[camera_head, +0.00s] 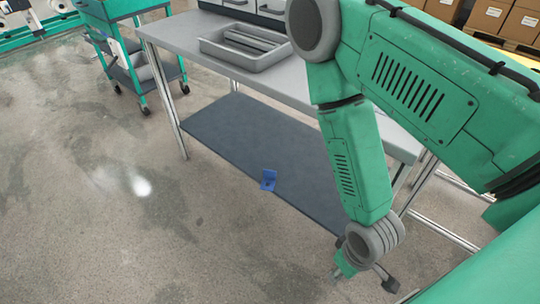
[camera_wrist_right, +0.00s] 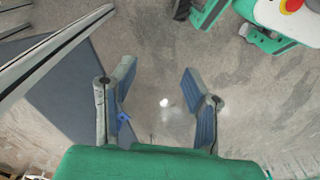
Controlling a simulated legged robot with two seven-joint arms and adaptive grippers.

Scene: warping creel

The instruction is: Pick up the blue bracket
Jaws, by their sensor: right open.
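The small blue bracket (camera_head: 268,180) sits at the front edge of the table's dark lower shelf (camera_head: 235,135), with one part standing up. In the right wrist view, the bracket (camera_wrist_right: 123,118) shows beside the left finger, which partly covers it, and not between the fingers. My right gripper (camera_head: 365,279) is at the lower right of the head view, to the right of and nearer than the bracket. In the wrist view, the right gripper (camera_wrist_right: 157,70) has its two blue-padded fingers spread wide with only floor showing between them. My left gripper is not in view.
The grey table (camera_head: 185,32) stands above the shelf and carries a grey tray (camera_head: 243,58). Its metal legs (camera_head: 168,110) stand at the shelf's ends. A green cart (camera_head: 120,10) is at the back left. Cardboard boxes (camera_head: 490,15) are at the back right. The floor in front is clear.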

